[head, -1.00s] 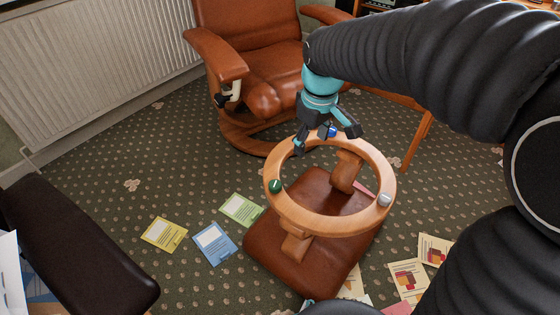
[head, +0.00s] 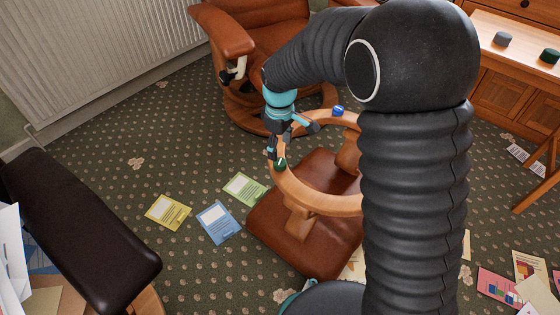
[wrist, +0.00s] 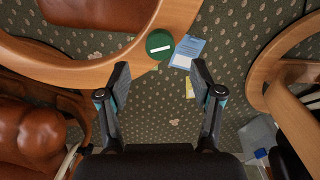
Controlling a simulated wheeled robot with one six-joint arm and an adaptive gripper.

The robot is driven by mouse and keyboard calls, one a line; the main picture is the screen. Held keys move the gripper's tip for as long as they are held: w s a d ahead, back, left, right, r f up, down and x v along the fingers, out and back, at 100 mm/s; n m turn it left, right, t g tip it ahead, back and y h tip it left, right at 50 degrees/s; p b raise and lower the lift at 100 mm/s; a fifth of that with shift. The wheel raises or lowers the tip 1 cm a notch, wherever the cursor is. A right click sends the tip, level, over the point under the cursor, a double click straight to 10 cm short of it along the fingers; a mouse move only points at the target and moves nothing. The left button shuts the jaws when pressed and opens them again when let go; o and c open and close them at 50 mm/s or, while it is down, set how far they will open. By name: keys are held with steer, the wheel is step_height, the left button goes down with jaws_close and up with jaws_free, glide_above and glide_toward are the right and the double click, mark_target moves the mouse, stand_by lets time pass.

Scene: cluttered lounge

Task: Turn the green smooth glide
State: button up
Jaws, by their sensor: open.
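The green smooth glide (head: 281,164) is a round green disc on the left of a wooden ring (head: 318,200), the base of an overturned brown footstool. In the wrist view the glide (wrist: 160,45) carries a white bar mark and lies just beyond the fingertips, roughly centred between them. My gripper (head: 293,141) is open and empty, close to the glide, with one fingertip beside it in the head view. In the wrist view my gripper (wrist: 160,71) has its fingers apart. I cannot tell whether a finger touches the ring.
A blue glide (head: 338,110) sits farther back on the ring. My arm hides the ring's right side. A brown armchair (head: 262,50) stands behind. Papers such as a yellow sheet (head: 168,212) lie on the carpet. A wooden desk (head: 515,75) stands right with small grey and green items.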

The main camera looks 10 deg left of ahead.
mark_target(280, 163)
step_height(280, 163, down, 6)
steer(key=shift+f+b, duration=0.25)
steer(key=shift+b, duration=0.05)
steer(key=c, duration=1.1)
